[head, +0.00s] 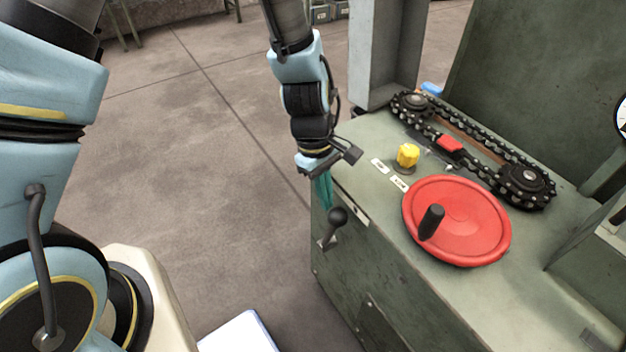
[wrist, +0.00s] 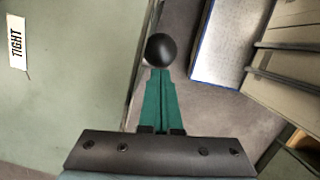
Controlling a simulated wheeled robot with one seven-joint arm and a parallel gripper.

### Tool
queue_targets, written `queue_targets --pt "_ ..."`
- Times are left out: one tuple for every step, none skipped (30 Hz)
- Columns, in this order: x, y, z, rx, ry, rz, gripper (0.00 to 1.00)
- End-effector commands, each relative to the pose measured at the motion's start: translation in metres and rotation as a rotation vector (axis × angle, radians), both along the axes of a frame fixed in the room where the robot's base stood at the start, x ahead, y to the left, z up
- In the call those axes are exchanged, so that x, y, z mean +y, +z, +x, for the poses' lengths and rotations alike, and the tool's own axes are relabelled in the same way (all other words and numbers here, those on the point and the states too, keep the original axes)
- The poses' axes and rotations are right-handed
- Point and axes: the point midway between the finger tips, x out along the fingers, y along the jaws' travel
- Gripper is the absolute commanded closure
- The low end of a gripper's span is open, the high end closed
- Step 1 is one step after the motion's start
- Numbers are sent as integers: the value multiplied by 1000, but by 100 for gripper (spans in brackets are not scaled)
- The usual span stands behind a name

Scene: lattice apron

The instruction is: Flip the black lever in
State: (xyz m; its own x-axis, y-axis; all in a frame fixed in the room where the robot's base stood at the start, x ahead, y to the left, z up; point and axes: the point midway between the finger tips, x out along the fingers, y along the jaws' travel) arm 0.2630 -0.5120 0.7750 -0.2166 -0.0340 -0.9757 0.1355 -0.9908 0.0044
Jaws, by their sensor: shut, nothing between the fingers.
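The black lever (head: 336,217) has a round ball knob on a short stem and is mounted on the front side of the green machine. In the wrist view the black ball (wrist: 161,50) shows right at the fingertips; its stem is hidden there. My gripper (head: 327,203) has teal fingers pointing down beside the machine's front top edge, just above and left of the ball. In the wrist view the fingers (wrist: 160,74) are together with nothing between them. I cannot tell whether the tips touch the ball.
The green machine top (head: 370,205) carries a red handwheel (head: 470,215) with a black handle, a yellow knob (head: 408,155) and a chain drive (head: 475,150). A label reading TIGHT (wrist: 17,43) shows in the wrist view. The floor (head: 215,170) left of the machine is clear.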

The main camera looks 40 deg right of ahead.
Motion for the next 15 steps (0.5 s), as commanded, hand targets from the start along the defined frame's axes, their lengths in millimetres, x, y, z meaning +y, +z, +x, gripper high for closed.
queue_targets --pt "1 -1 -11 2 -6 2 100" --pt "1 -1 -16 1 -5 1 100" --pt "2 -2 -22 2 -6 2 100" --pt "2 -3 -27 2 -6 2 100" --pt "2 -4 -31 2 -6 2 100" --pt "2 -5 -36 2 -4 1 100" --pt "2 -6 -39 2 -4 1 100" --pt "3 -6 -43 2 -4 1 100" --pt "3 -7 -47 2 -4 1 100" --pt "3 -8 -49 1 -3 1 100" --pt "3 -9 -52 1 -2 0 100" --pt "3 -10 -55 2 -2 1 100" --pt "4 -10 -57 3 -3 2 100" --pt "4 -11 -59 4 -4 3 100" --pt "4 -12 -62 5 -5 3 100"
